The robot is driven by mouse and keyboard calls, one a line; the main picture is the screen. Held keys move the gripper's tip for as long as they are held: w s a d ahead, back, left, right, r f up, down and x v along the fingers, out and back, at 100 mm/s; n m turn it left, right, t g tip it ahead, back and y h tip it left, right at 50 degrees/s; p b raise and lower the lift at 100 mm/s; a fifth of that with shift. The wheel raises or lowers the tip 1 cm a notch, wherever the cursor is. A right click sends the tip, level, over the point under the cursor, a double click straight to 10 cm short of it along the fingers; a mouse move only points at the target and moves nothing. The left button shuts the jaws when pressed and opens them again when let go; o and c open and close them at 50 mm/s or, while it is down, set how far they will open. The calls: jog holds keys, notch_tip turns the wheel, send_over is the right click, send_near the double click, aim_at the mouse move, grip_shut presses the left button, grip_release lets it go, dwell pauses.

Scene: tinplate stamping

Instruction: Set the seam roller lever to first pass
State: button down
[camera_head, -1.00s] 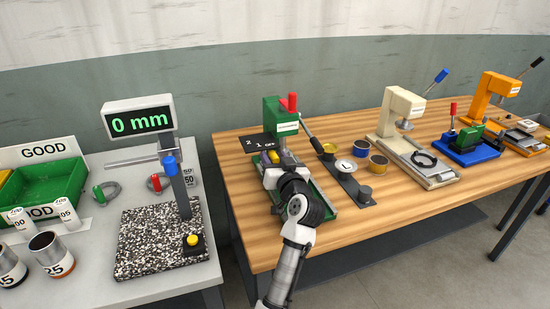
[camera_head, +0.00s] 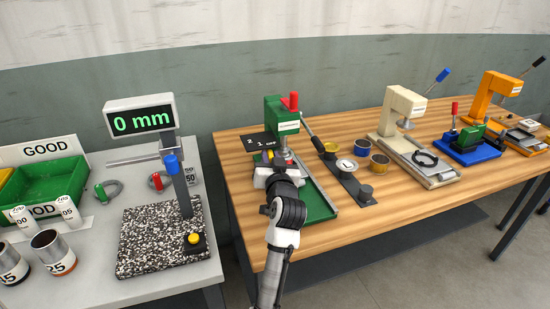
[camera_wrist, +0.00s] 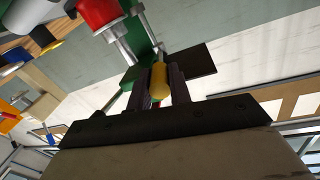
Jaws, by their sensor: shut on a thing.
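The green seaming machine (camera_head: 275,115) stands at the left end of the wooden bench. It has a red handle (camera_head: 291,101) on top and a dark plate (camera_head: 253,141) marked 2, 1, OFF. The seam roller lever's yellow grip shows in the wrist view (camera_wrist: 159,82), between the two dark fingers of my gripper (camera_wrist: 161,76), which is shut on it. In the head view my gripper (camera_head: 271,160) is at the front of the machine, just below the marked plate, and hides most of the lever. I cannot tell which mark the lever stands at.
A grey bar with round seats (camera_head: 353,182) and several tins (camera_head: 379,163) lie right of the machine. A cream press (camera_head: 402,110) stands farther right. Left is a grey table with a gauge (camera_head: 140,121) reading 0 mm.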

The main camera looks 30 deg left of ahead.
jog(key=shift+s+a+m+t+h+b, duration=0.35)
jog(key=shift+a+m+t+h, duration=0.3)
jog(key=shift+h, duration=0.3)
jog(key=shift+s+a+m+t+h+b, duration=0.3)
jog(key=shift+a+m+t+h, duration=0.15)
jog(key=shift+m+h, duration=0.4)
jog(key=c, duration=1.3)
grip_release()
jog(key=b+v, duration=0.4)
jog(key=v, duration=1)
jog(key=shift+a, duration=0.1)
